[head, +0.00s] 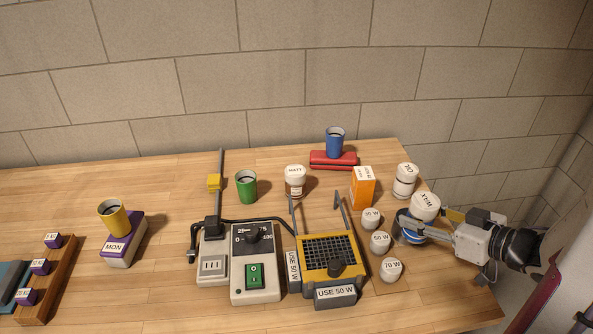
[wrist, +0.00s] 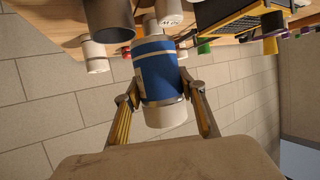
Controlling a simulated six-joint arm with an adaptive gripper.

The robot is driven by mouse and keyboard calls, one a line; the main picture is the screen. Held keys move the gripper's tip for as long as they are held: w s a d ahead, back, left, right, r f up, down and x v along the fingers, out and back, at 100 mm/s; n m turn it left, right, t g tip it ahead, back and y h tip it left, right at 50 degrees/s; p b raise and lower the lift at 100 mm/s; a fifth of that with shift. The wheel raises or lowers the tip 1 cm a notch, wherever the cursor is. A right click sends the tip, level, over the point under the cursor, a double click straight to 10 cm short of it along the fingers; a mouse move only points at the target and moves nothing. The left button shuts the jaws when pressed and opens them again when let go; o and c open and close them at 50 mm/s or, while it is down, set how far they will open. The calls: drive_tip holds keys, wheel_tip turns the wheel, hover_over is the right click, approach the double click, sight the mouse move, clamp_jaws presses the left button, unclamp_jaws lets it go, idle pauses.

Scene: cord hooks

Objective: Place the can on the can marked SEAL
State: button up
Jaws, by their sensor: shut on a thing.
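My gripper (head: 420,226) is at the right end of the table, shut on a can with a white lid marked WAX (head: 425,206). In the wrist view this can's blue body (wrist: 158,75) sits between the two fingers (wrist: 161,96), with its white lid towards the camera's lower edge. Whether its base is clear of the table I cannot tell. A white-lidded can (head: 405,181) stands just behind it; its turned label looks like OIL. Another white-lidded can (head: 294,181), brown-bodied, stands further left with a label like MATT. I cannot read SEAL on any can.
An orange box (head: 362,187) and a blue cup on a red block (head: 334,160) stand behind. A green cup (head: 246,187) and yellow cup (head: 113,217) are further left.

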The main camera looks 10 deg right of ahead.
drive_tip(key=w+a+r+n+g+y, duration=0.1)
drive_tip(key=w+a+r+n+y, duration=0.15)
drive_tip(key=w+a, duration=0.9)
drive_tip(key=w+a+r+n+g+y, duration=0.1)
drive_tip(key=w+a+r, duration=0.3)
drive_tip(key=w+a, duration=0.8)
drive_tip(key=shift+w+a+r+m+t+h, duration=0.15)
drive_tip(key=shift+w+r+m+t+h, duration=0.5)
drive_tip(key=shift+w+r+m+h, duration=0.35)
drive_tip(key=shift+w+a+r+m+t+h, duration=0.15)
drive_tip(key=shift+w+r+m+t+h, duration=0.55)
drive_tip(key=shift+m+h, duration=0.3)
wheel_tip(320, 180, down, 6)
drive_tip(key=shift+f, duration=0.15)
